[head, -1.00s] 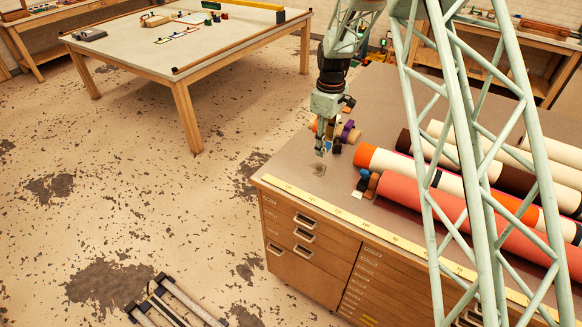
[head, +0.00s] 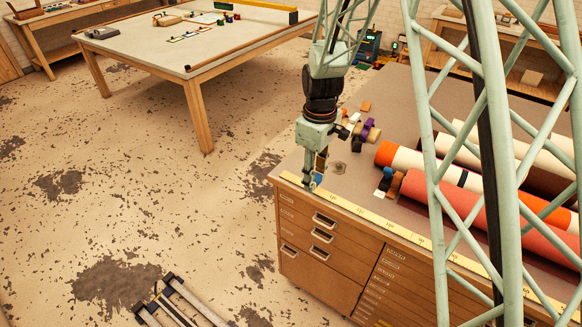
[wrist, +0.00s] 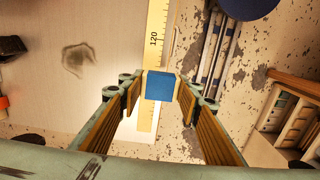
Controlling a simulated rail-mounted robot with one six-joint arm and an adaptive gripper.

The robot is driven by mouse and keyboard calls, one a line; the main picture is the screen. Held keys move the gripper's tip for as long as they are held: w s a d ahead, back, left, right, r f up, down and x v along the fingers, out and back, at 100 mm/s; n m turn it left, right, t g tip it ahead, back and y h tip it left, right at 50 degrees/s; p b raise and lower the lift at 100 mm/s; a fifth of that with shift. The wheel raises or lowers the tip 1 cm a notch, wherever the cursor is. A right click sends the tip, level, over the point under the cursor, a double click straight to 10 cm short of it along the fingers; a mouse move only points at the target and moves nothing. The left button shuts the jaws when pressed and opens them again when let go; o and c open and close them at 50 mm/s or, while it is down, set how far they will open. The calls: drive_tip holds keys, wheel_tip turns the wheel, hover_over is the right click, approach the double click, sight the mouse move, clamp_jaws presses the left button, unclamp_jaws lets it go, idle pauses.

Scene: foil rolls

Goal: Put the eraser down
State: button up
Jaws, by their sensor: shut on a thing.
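My gripper (head: 311,184) points down over the front left corner of the drawer cabinet's top. In the wrist view its two fingers (wrist: 159,92) are closed on the sides of a blue block, the eraser (wrist: 159,86). The eraser also shows as a small blue patch at the fingertips in the head view (head: 319,179). In the wrist view it covers part of the yellow ruler strip (wrist: 155,40) along the top's edge. I cannot tell whether its underside touches the surface.
On the cabinet top (head: 380,100), a dark stain (head: 337,167) lies right of my gripper, with small coloured items (head: 365,130) behind. Large rolls (head: 460,210) lie to the right. Beyond the cabinet's front edge is open floor (head: 190,220), with a low rack (head: 180,305).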

drive_tip(key=shift+s+a, duration=0.1)
drive_tip(key=shift+s, duration=0.15)
drive_tip(key=p, duration=0.1)
hover_over(300, 165)
drive_tip(key=shift+s+f, duration=0.25)
drive_tip(key=shift+f, duration=0.5)
idle(0.4)
drive_tip(key=shift+w, duration=0.25)
drive_tip(key=shift+f, duration=1.75)
drive_tip(key=shift+f, duration=0.2)
drive_tip(key=o, duration=0.9)
